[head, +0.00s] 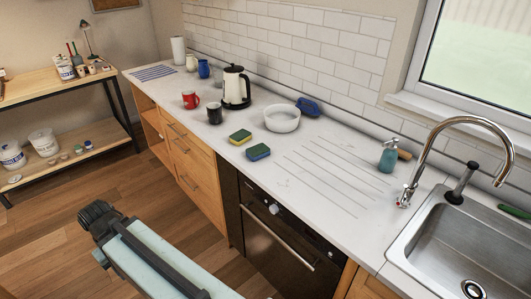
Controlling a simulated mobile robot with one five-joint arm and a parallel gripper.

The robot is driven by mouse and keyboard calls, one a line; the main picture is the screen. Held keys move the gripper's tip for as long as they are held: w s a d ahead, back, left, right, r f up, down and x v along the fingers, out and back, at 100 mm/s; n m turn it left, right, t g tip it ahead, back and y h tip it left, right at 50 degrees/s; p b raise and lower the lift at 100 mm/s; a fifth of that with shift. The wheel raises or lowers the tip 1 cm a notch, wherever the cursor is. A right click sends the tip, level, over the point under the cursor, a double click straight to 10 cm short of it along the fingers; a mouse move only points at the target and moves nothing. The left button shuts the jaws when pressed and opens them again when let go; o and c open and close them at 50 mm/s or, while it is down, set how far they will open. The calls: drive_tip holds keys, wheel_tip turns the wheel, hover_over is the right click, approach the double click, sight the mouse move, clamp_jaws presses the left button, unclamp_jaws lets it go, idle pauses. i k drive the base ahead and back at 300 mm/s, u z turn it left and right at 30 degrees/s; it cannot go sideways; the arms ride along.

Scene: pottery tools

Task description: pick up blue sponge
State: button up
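A small two-layer sponge with a blue top and a yellow-green side (258,152) lies flat on the white counter (320,165), near its front edge above the oven. A similar sponge with a green top and yellow side (240,136) lies just behind it to the left, a small gap apart. A solid blue object (309,107) rests against the white bowl at the back; its kind is hard to tell. My pale arm shows at the lower left, over the floor and well away from the sponges.
A white bowl (282,120) stands behind the sponges. A black cup (214,114), red mug (190,99) and kettle (235,87) stand to the left. A teal soap bottle (388,156), tap (455,135) and sink (470,250) are at right. The counter right of the sponges is clear.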

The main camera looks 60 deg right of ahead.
sight(254, 153)
drive_tip(key=u, duration=0.1)
drive_tip(key=i, duration=0.95)
drive_tip(key=z, duration=0.1)
